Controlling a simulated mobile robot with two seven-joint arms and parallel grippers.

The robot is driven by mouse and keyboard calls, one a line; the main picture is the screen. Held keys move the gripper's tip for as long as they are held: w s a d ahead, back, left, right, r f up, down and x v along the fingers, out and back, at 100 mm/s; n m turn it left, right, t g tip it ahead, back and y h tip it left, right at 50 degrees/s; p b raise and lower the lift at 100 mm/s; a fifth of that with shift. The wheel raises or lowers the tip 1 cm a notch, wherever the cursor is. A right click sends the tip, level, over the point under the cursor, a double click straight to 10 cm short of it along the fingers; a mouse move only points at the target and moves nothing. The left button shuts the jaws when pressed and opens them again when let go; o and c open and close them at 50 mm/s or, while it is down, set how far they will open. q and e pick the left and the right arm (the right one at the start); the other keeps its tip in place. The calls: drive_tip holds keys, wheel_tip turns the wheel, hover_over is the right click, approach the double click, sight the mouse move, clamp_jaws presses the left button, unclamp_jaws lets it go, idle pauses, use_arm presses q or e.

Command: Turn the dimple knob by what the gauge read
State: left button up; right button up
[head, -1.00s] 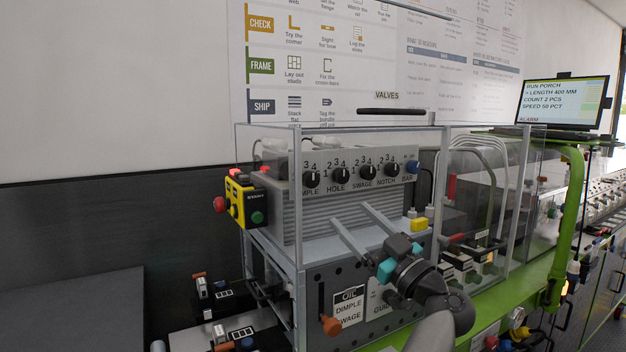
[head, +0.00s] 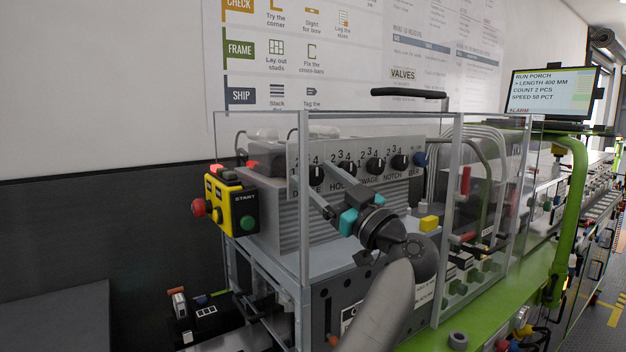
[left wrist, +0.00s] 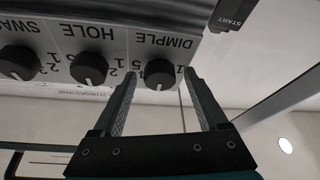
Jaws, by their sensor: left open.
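The dimple knob (head: 316,175) is a black round knob, leftmost in the row on the grey valve panel (head: 408,176). It also shows in the left wrist view (left wrist: 160,76), which sees the panel upside down, with the DIMPLE label beside it. My left gripper (head: 324,184) is open, its fingers reaching toward the panel. In the left wrist view the knob appears between the two fingertips (left wrist: 160,80); I cannot tell whether either touches it. The fingers partly cover the knob's scale in the head view. I cannot make out a gauge. My right gripper is not in view.
The hole knob (head: 345,170) is close beside the dimple knob, followed by the swage (head: 376,165) and notch (head: 400,161) knobs. A clear guard with grey posts (head: 304,215) surrounds the machine. A yellow start box (head: 231,205) stands at the left.

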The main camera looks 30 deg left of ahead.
use_arm(q)
drive_tip(key=shift+d, duration=0.1)
drive_tip(key=shift+c, duration=0.5)
clamp_jaws()
